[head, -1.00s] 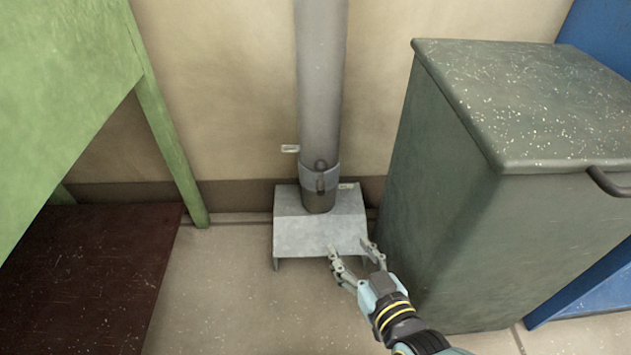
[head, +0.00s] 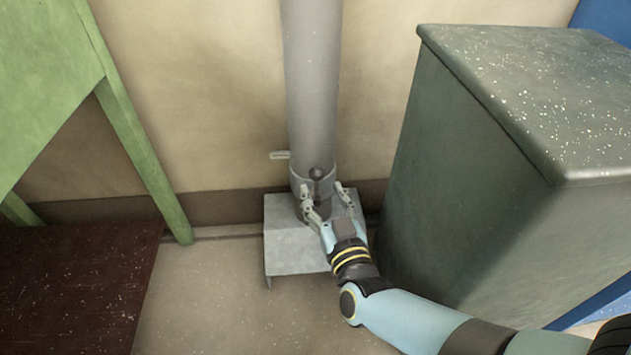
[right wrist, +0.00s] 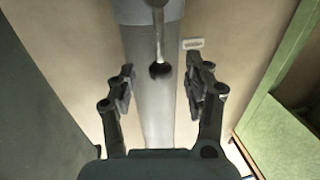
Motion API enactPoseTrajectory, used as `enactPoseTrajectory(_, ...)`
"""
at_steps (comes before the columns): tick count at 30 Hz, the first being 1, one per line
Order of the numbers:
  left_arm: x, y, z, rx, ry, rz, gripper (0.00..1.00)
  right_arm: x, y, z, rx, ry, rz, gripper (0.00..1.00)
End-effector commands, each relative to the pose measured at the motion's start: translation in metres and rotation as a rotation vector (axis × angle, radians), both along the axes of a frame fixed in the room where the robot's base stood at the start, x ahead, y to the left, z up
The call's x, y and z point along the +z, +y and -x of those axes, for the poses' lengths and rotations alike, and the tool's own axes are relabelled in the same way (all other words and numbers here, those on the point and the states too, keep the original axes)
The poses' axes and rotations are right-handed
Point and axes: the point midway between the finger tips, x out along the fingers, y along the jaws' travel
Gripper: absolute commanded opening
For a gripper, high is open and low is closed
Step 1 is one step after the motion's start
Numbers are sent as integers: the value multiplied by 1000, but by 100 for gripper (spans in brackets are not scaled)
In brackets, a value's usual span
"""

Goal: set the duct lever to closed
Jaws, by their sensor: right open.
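The duct lever (head: 317,174), a short rod with a dark ball knob, sits on the front of a grey collar (head: 299,184) around the vertical duct (head: 312,90). In the right wrist view the lever (right wrist: 158,35) comes down from the collar at the top, and its knob appears between the fingertips. My right gripper (head: 322,190) is open in front of the collar, one finger each side of the lever. In the right wrist view the open fingers (right wrist: 161,75) show a gap on both sides of the knob; contact is not visible. My left gripper is out of view.
The duct stands on a grey metal base (head: 290,245). A small pale label (head: 280,155) is left of the duct. A large dark green bin (head: 470,180) stands close on the right, near my arm. A green bench (head: 50,90) and a dark red-brown slab (head: 70,280) are at left.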

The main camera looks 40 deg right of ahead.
Motion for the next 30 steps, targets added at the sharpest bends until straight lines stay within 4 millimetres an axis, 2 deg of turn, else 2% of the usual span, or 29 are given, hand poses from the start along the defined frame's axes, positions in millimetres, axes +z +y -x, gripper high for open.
enactPoseTrajectory(1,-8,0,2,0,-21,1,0,-3,-3,-9,0,2,2,52)
enactPoseTrajectory(3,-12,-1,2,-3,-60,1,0,-3,-8,-20,1,1,1,52)
enactPoseTrajectory(9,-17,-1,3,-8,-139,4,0,-2,-15,-41,0,2,0,52)
enactPoseTrajectory(20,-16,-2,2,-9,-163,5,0,0,-17,-46,1,1,0,52)
enactPoseTrajectory(30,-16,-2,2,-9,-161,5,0,0,-17,-46,1,2,0,7)
